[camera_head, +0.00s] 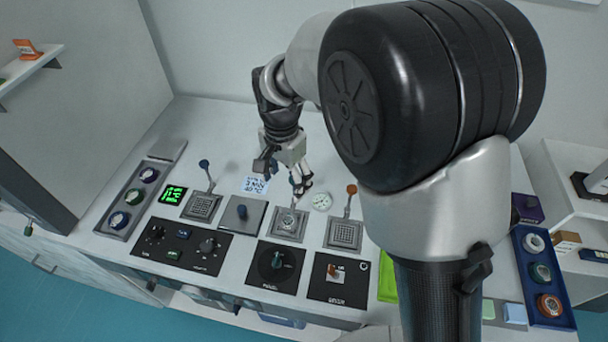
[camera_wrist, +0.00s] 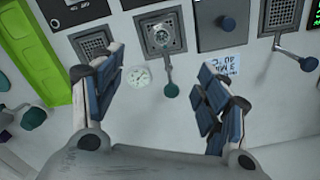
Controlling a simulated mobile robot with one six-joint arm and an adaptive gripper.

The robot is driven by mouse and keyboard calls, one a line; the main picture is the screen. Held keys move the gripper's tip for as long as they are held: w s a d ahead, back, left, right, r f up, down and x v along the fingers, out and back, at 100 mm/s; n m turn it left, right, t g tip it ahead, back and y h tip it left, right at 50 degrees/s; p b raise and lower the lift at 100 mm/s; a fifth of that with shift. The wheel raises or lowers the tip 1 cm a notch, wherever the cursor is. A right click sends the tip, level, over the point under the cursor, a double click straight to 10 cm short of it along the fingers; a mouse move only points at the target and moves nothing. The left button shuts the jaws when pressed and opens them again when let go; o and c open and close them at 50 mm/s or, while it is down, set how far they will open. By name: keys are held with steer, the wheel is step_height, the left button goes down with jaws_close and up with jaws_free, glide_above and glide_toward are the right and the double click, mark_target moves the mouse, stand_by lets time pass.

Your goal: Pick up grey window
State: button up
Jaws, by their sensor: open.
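My gripper (camera_head: 284,177) is open and empty, above the rear middle of the table. In the wrist view its two fingers (camera_wrist: 161,75) stand wide apart. Between and beyond them is a square mount (camera_wrist: 160,37) with a round grey piece in its middle, which may be the grey window. The same mount (camera_head: 289,223) shows in the head view, just in front of the gripper and apart from it. A lever with a teal knob (camera_wrist: 171,90) runs from it between the fingers. A whitish-grey ring (camera_head: 535,243) lies in the blue tray (camera_head: 526,263) at right.
Mounts with blue (camera_head: 204,164) and orange (camera_head: 351,189) lever knobs stand on either side. A round dial (camera_head: 322,201) and a printed label (camera_head: 255,185) lie near the gripper. Black control panels (camera_head: 182,246) line the front. A grey tray (camera_head: 134,200) of round pieces is at left.

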steer(key=b, duration=0.4)
glide_above(287, 222)
step_height(287, 222, down, 13)
steer(key=shift+d+r, duration=0.1)
step_height(287, 222, down, 5)
steer(key=shift+f+b, duration=0.2)
steer(key=shift+b, duration=0.95)
steer(key=shift+r, duration=0.1)
steer(key=shift+c, duration=0.5)
steer(key=c, duration=1.1)
steer(key=shift+o, duration=0.2)
